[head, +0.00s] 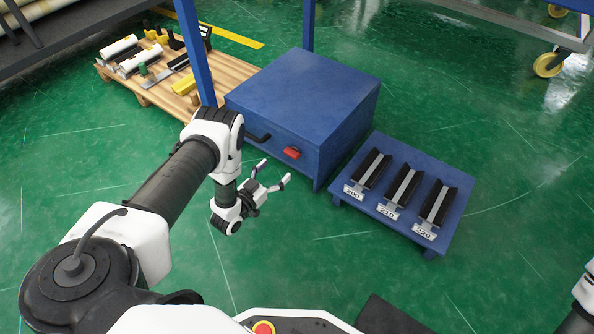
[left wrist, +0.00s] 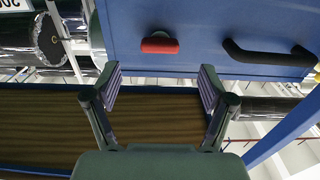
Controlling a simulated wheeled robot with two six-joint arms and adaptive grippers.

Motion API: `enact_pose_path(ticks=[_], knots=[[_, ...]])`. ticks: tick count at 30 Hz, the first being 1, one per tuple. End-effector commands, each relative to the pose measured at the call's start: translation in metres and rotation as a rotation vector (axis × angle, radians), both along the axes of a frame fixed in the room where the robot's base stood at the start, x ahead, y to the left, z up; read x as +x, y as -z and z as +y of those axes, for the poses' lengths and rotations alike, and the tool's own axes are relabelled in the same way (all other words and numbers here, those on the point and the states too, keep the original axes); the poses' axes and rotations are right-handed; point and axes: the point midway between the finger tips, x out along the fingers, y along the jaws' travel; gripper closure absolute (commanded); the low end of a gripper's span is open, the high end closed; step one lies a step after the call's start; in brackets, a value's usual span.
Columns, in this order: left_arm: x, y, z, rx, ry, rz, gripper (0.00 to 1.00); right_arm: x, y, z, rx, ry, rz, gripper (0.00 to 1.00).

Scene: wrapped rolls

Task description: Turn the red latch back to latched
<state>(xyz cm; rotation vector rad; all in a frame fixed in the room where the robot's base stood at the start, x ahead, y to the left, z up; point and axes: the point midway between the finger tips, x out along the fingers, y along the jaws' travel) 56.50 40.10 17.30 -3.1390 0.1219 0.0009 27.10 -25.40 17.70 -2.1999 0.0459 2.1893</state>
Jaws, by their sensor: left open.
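The red latch (head: 292,152) is on the front face of a blue cabinet (head: 300,90), to the right of a black handle (head: 257,138). In the left wrist view the red latch (left wrist: 160,45) is a short bar lying level across the picture, with the black handle (left wrist: 268,54) to its right. My left gripper (head: 276,171) is open and empty, in front of the latch and apart from it. In the left wrist view its fingers (left wrist: 160,75) stand wide on either side of the latch's line. My right gripper is out of view.
A low blue stand (head: 395,235) with several black-sided holders marked 200, 210 and 220 stands right of the cabinet. A wooden pallet (head: 150,85) with rolls and tools lies behind left. A blue post (head: 193,50) rises beside the cabinet. Green floor in front is clear.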

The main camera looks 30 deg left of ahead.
Motion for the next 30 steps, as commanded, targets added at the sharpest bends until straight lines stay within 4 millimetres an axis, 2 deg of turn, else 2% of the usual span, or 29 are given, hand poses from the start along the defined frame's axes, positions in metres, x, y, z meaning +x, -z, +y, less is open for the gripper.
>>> enact_pose_path(ticks=[12, 15, 21, 22, 24, 27, 30], knots=[[0.068, 0.0, -0.006, 0.0, 0.001, -0.003, 0.18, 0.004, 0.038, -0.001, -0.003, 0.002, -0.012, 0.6], [0.075, -0.001, -0.007, -0.001, 0.001, 0.0, 0.18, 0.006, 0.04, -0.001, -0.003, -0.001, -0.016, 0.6], [0.076, -0.003, -0.007, -0.001, 0.001, 0.001, 0.18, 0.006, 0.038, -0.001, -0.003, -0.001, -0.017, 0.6], [0.076, -0.003, -0.007, -0.001, 0.001, 0.001, 0.21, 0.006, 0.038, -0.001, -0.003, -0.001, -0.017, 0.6], [0.076, -0.003, -0.007, -0.001, 0.001, 0.001, 0.46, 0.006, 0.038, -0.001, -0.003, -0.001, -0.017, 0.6], [0.076, -0.003, -0.007, -0.001, 0.001, 0.001, 0.78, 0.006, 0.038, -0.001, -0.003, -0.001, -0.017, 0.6], [0.076, -0.003, -0.007, 0.0, 0.001, 0.0, 0.78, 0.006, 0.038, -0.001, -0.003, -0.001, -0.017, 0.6]])
